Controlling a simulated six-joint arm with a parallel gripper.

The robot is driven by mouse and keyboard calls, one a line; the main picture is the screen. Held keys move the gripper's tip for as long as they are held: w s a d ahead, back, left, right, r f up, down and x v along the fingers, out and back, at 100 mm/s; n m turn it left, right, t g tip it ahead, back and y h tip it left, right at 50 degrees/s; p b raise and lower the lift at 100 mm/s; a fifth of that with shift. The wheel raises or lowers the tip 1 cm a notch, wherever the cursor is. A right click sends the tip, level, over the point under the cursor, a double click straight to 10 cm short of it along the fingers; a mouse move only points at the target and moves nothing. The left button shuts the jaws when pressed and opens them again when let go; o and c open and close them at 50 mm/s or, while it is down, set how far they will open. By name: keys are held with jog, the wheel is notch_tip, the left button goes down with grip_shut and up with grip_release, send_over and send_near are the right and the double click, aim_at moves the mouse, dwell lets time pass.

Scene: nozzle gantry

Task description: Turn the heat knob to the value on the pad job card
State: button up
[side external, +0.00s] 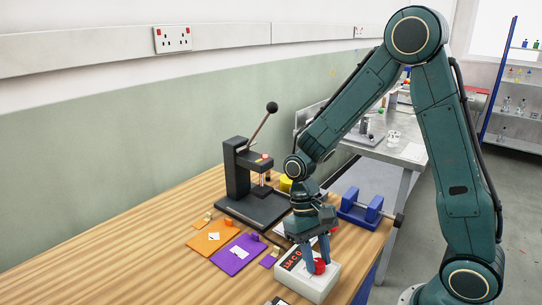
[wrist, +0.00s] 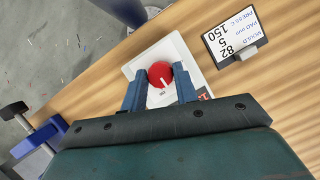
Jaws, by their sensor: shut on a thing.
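The red heat knob (wrist: 160,74) has a white pointer line and sits on a white control box (wrist: 139,61). My gripper (wrist: 158,82) is shut on the knob, with a blue finger on each side. In the side view the knob (side external: 320,267) is partly hidden by the fingers of my gripper (side external: 318,258). The box (side external: 316,285) there has a dark display with red digits, perhaps 134 C. The job card (wrist: 235,40) stands upside down in the wrist view. It seems to read mould 82, pad 5 mm, press 150 C. Its edge shows in the side view (side external: 278,301).
A dark lever press (side external: 245,180) stands behind the box. Orange (side external: 212,237) and purple (side external: 234,254) sheets lie to the left, with small blocks near them. A blue fixture (side external: 360,208) is near the bench's right edge. The left of the wooden bench (side external: 100,265) is clear.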

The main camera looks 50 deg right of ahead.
jog(key=m+y, duration=0.1)
jog(key=m, duration=0.2)
jog(key=m+t, duration=0.1)
jog(key=m, duration=0.2)
jog(key=shift+s+d+t+y, duration=0.1)
jog(key=shift+d+t+y, duration=0.05)
jog(key=shift+t+y, duration=0.2)
jog(key=shift+m, duration=0.3)
jog(key=o, duration=1)
jog(key=shift+c, duration=0.2)
jog(key=v, duration=1.3)
jog(key=shift+d+r, duration=0.25)
jog(key=shift+r, duration=0.05)
jog(key=shift+r, duration=0.1)
